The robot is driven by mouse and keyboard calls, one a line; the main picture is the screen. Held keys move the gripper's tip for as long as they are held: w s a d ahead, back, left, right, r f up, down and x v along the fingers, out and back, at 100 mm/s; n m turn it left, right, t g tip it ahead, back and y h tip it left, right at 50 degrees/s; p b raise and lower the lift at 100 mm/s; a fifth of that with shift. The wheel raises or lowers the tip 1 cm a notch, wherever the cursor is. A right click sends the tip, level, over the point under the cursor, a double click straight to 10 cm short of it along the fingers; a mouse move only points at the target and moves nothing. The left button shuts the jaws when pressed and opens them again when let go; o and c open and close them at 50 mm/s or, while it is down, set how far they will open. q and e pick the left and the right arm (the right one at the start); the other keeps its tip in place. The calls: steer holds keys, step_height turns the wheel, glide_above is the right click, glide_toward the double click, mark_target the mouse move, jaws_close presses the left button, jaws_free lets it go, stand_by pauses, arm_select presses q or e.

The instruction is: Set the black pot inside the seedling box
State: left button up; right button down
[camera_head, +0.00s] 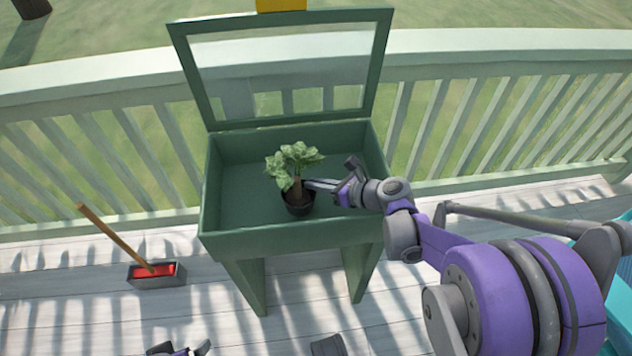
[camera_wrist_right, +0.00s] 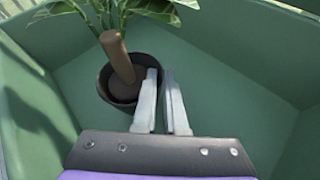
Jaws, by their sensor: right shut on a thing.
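The black pot (camera_head: 299,202) holds a leafy green plant with a thick brown stem. It is upright within the walls of the green seedling box (camera_head: 222,241), whose glazed lid stands open. My right gripper (camera_head: 312,186) reaches in from the right and is shut on the pot's rim. In the right wrist view the fingers (camera_wrist_right: 162,90) pinch the right side of the pot (camera_wrist_right: 110,92). I cannot tell whether the pot's base touches the box floor. My left gripper (camera_head: 180,350) shows only partly at the bottom edge.
A small grey box (camera_head: 157,281) with red inside and a wooden handle stands on the deck at left. A pale green railing (camera_head: 480,110) runs behind the seedling box. The box floor is bare around the pot.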

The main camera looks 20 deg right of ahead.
steer(key=c, duration=1)
jaws_free()
steer(key=shift+r, duration=0.25)
steer(key=p+v, duration=0.3)
steer(key=v, duration=0.9)
steer(key=shift+r, duration=0.3)
